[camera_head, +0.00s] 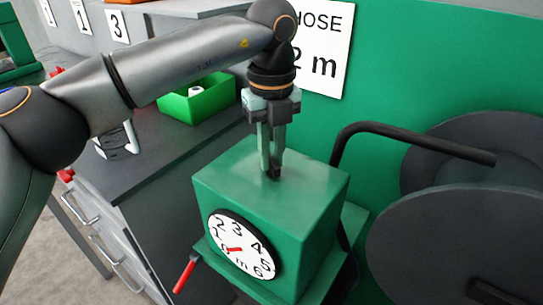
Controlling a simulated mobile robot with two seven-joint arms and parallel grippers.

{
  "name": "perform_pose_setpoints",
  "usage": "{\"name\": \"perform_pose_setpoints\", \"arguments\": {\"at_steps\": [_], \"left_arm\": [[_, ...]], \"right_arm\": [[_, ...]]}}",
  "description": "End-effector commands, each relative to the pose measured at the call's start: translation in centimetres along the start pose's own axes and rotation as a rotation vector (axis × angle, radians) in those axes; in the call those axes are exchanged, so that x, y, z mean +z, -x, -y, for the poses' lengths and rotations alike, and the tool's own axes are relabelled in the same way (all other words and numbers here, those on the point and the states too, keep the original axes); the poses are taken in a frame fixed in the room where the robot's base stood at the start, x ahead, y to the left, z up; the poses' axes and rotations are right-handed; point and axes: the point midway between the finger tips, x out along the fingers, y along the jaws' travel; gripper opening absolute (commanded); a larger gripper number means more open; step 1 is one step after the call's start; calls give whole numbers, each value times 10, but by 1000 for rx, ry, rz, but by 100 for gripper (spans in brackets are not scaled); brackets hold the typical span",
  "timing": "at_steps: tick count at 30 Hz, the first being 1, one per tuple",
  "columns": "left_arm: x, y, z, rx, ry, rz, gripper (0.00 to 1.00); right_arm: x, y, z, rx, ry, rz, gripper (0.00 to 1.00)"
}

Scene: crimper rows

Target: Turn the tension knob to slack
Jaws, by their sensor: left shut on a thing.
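My left gripper (272,172) points straight down onto the top of a green box (315,195). Its fingers are shut on a small dark thing at the top face, which seems to be the tension knob; the fingers hide most of it, and I cannot read its setting or any slack mark. The front of the box has a round white dial (243,262) with numbers, the letter m and a short red pointer near its middle. My right gripper is not in view.
A red-handled lever (185,275) sticks out at the box's lower left. A dark reel (450,240) and a bent black bar (400,137) are at the right. A green bin (197,103) stands on the dark bench behind. A hose sign (325,50) hangs on the green wall.

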Motion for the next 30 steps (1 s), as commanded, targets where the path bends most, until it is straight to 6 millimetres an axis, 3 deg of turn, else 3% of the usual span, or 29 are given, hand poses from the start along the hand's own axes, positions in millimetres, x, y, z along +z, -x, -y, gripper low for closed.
{"name": "perform_pose_setpoints", "arguments": {"at_steps": [15, 30], "left_arm": [[1, 0, 0, -4, 426, 4, 0], [2, 1, 0, -4, 571, 3, 0]], "right_arm": [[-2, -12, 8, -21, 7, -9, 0], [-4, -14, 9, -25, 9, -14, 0]]}}
